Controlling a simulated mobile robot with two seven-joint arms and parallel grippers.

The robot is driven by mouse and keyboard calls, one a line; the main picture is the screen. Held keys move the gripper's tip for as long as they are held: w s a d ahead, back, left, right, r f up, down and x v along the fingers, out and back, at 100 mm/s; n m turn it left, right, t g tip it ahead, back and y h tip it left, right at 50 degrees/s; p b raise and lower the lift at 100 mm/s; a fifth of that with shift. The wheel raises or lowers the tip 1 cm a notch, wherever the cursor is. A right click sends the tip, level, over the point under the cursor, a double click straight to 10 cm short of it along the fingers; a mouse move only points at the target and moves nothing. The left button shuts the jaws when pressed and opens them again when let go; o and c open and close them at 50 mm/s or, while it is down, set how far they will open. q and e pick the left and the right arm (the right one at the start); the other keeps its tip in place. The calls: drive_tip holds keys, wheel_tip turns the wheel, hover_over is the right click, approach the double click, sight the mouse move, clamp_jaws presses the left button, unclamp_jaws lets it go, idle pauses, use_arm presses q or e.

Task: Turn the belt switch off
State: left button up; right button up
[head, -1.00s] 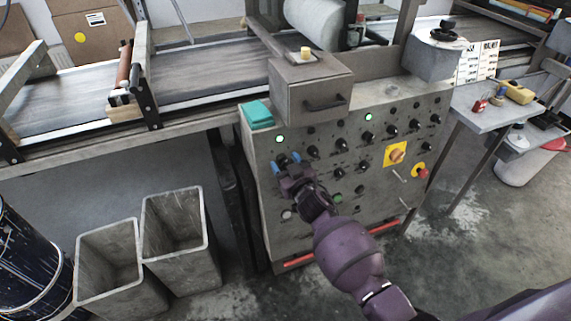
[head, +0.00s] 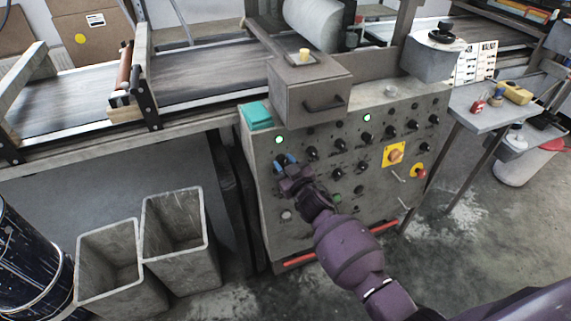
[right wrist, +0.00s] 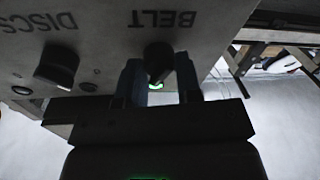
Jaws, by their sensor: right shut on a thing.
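The belt switch (right wrist: 157,58) is a black knob by the upside-down BELT label (right wrist: 165,19) in the right wrist view. My right gripper (right wrist: 160,82) has one finger on each side of this knob and is shut on it. In the head view my right gripper (head: 286,160) is at the upper left of the grey control panel (head: 300,225) and hides most of the knob. A green lamp (head: 280,140) is lit just above it, and its glow (right wrist: 156,87) shows between the fingers. My left gripper is not in view.
The DISCS knob (right wrist: 57,66) sits beside the belt switch. More black knobs, a red button (head: 420,173) and an orange knob on a yellow plate (head: 395,155) are farther right. The conveyor belt (head: 200,83) runs behind. Two grey bins (head: 150,262) stand at left.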

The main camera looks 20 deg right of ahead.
drive_tip(key=shift+r+n+p, duration=0.2)
drive_tip(key=shift+n+p, duration=0.1)
drive_tip(key=shift+n, duration=0.6)
drive_tip(key=n+y+p, duration=0.1)
drive_tip(key=n, duration=0.2)
drive_tip(key=shift+g, duration=0.3)
drive_tip(key=shift+n+p, duration=0.4)
drive_tip(key=shift+n, duration=0.6)
drive_tip(key=shift+n+g+p, duration=0.4)
drive_tip(key=shift+n+p, duration=0.05)
drive_tip(key=shift+n, duration=0.75)
drive_tip(key=shift+f+n+p, duration=0.1)
drive_tip(key=shift+n+p, duration=0.25)
drive_tip(key=shift+n, duration=0.65)
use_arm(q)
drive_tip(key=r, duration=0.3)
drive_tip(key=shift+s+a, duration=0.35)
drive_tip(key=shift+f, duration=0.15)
use_arm(e)
drive_tip(key=shift+f+n+g, duration=0.1)
drive_tip(key=shift+n+g, duration=0.2)
drive_tip(key=shift+y, duration=0.3)
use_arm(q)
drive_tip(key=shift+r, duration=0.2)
use_arm(e)
drive_tip(key=o, duration=0.9)
